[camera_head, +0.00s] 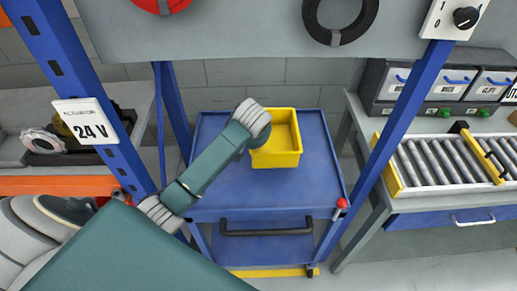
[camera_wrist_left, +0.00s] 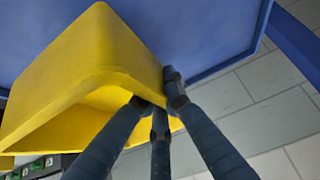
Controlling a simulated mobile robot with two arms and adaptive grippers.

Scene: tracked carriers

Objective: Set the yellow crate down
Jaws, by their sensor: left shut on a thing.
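The yellow crate (camera_head: 287,128) is in the head view, open side up, over the blue top of a cart (camera_head: 315,185). My left arm reaches in from the left to the crate's left wall, and its wrist hides the fingers there. In the left wrist view, the fingers of my left gripper (camera_wrist_left: 160,103) are shut on the rim of the yellow crate (camera_wrist_left: 95,60). The blue cart surface (camera_wrist_left: 210,30) shows behind the crate. I cannot tell whether the crate's bottom touches the cart top. My right gripper is not in view.
A grey panel (camera_head: 240,30) spans above. A roller conveyor (camera_head: 450,160) is at right. The cart top is clear around the crate.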

